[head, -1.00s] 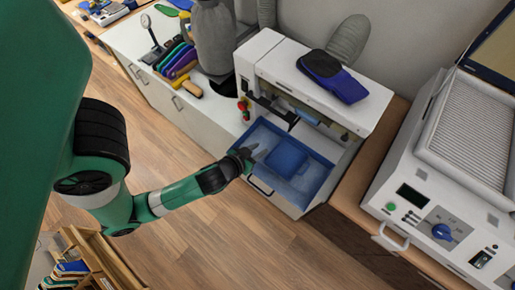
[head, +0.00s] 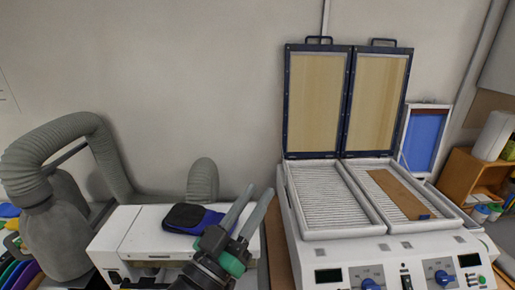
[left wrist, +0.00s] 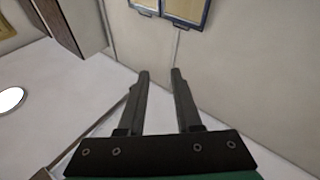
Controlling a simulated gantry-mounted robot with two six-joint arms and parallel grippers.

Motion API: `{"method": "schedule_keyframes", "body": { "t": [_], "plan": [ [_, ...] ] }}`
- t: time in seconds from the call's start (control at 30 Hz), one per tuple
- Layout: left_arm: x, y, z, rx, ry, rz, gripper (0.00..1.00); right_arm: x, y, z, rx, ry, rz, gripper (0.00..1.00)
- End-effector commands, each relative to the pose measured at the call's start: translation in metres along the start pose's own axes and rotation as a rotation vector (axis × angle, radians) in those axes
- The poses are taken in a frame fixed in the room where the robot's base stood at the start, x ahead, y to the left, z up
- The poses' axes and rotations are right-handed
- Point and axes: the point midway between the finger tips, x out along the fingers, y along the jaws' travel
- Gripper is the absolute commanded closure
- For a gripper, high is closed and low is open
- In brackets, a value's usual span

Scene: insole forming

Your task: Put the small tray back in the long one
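My left gripper (head: 259,192) is raised in front of the wall, in front of the white machine with the dark blue pad on top. Its two fingers point up and stand apart, with nothing between them. The left wrist view also shows the fingers (left wrist: 160,74) parted and empty. Neither the small tray nor the long tray can be made out in the views now. My right gripper is not in view.
The white machine (head: 120,233) carries a dark blue pad (head: 192,218). Right of it is a press (head: 330,248) with two upright lids (head: 318,100) and slatted beds; a brown board (head: 397,194) lies on the right bed. A grey hose (head: 112,165) is at left.

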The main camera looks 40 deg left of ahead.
Motion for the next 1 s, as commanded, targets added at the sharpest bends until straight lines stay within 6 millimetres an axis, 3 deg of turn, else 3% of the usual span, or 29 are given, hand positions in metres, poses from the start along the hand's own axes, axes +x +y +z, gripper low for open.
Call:
{"method": "schedule_keyframes", "body": {
  "t": [0.03, 0.1, 0.2, 0.23, 0.3, 0.37, 0.67, 0.77, 1.0],
  "plan": [
    [0.009, 0.025, -0.055, -0.001, 0.12, 0.064, 0.67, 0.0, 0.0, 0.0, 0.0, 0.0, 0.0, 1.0],
    [0.009, 0.053, -0.115, 0.004, 0.253, 0.137, 0.67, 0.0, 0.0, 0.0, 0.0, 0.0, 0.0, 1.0],
    [0.0, 0.078, -0.176, 0.012, 0.393, 0.203, 0.67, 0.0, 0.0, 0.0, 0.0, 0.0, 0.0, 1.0],
    [-0.003, 0.083, -0.189, 0.015, 0.421, 0.216, 0.67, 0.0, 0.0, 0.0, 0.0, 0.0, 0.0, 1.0],
    [-0.008, 0.089, -0.207, 0.017, 0.466, 0.234, 0.67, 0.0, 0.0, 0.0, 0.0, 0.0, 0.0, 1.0],
    [-0.011, 0.092, -0.213, 0.02, 0.481, 0.241, 0.67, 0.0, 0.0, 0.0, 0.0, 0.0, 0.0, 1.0],
    [-0.008, 0.092, -0.22, 0.02, 0.481, 0.24, 0.67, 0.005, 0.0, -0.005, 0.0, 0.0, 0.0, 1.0],
    [0.0, 0.096, -0.243, 0.02, 0.48, 0.24, 0.67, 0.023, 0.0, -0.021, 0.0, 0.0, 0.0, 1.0],
    [0.026, 0.107, -0.319, 0.02, 0.48, 0.239, 0.67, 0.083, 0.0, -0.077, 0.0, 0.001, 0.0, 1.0]
  ]
}}
